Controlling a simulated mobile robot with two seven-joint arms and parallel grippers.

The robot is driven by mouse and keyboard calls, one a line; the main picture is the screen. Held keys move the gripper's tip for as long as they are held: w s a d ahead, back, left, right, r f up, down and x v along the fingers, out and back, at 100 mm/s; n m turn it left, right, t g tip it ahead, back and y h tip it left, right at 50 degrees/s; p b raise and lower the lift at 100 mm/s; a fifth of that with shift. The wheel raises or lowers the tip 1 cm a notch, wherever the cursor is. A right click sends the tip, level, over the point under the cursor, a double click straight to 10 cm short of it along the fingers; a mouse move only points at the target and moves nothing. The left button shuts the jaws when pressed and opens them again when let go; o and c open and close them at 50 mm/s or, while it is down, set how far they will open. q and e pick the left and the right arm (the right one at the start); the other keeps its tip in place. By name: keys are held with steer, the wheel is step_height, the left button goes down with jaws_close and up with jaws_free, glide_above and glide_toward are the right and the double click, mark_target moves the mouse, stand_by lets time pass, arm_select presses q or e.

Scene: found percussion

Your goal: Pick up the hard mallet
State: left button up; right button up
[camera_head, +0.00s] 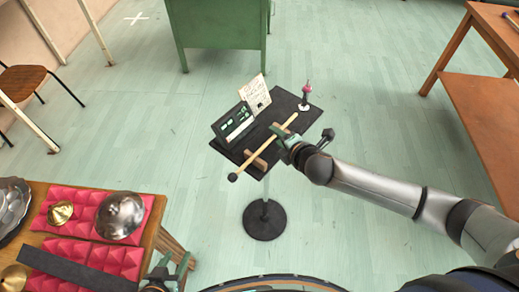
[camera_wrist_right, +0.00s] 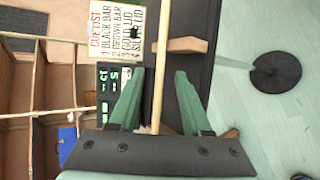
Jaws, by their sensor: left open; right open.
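A mallet with a pale wooden shaft (camera_head: 259,150) and a small dark head lies across the black stand top (camera_head: 283,103), over a small wooden block (camera_head: 263,157). I take it for the hard mallet; its hardness cannot be seen. My right gripper (camera_head: 284,137) is at the shaft, above the stand. In the right wrist view the shaft (camera_wrist_right: 163,40) runs between the open green fingers of the right gripper (camera_wrist_right: 159,74), apart from both fingertips; the mallet head is out of that view. My left gripper (camera_head: 170,265) is open and empty, low beside the wooden table.
A cue card (camera_head: 255,93), a dark display box (camera_head: 233,122) and a pink-topped item (camera_head: 306,92) stand on the stand top. The wooden table (camera_head: 168,243) at lower left carries red foam, metal lids (camera_head: 120,215) and a black bar (camera_head: 75,270).

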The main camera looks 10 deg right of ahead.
steer(key=shift+c, duration=0.3)
jaws_close()
stand_by(1.0)
